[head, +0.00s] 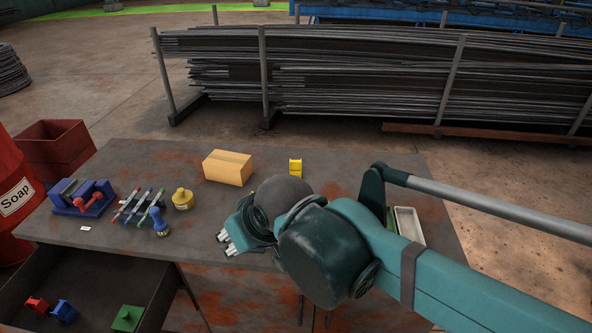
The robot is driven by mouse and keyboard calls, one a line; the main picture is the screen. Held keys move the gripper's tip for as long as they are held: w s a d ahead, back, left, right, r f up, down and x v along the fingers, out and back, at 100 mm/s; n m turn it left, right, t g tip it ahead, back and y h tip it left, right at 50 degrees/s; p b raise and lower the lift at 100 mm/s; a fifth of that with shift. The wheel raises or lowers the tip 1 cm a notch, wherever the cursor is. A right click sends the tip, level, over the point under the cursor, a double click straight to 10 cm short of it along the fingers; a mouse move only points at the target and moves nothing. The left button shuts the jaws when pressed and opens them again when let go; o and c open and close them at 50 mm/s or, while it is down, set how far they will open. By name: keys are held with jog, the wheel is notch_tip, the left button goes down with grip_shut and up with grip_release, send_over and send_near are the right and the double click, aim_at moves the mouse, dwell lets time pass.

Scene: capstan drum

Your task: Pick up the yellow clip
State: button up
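A small yellow object (295,167), which looks like the yellow clip, stands on the rusty table near its back edge, just right of the cardboard box. My gripper (228,243) is over the front middle of the table, pointing left, in front of the yellow object and apart from it. Its pale fingertips show, but the view is too small to tell whether they are apart. I see nothing held in it. My arm covers the table's right middle part.
The table (330,160) also holds a cardboard box (228,168), a yellow knobbed piece (183,199), several pens (138,205), a blue stamp-like piece (159,221), a blue vise-like tool (82,196) and a pale tray (409,226). An open drawer (75,275) juts out front left.

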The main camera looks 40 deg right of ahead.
jog(key=shift+o, duration=0.5)
jog(key=w+d+r+m+g+p, duration=0.1)
jog(key=w+d+r+m+p, duration=0.1)
jog(key=w+d+r+p, duration=0.5)
jog(key=m+g+h+p, duration=0.1)
jog(key=m+g+p, duration=0.45)
jog(key=p, duration=0.65)
send_over(295, 161)
notch_tip(295, 161, down, 11)
jog(key=shift+s+a+r+t, duration=0.15)
jog(key=shift+s+a+t, duration=0.05)
jog(key=shift+s+t, duration=0.15)
jog(key=shift+m, duration=0.25)
jog(key=shift+w+d+f+b, duration=0.15)
jog(key=shift+f+b, duration=0.15)
jog(key=shift+f, duration=1)
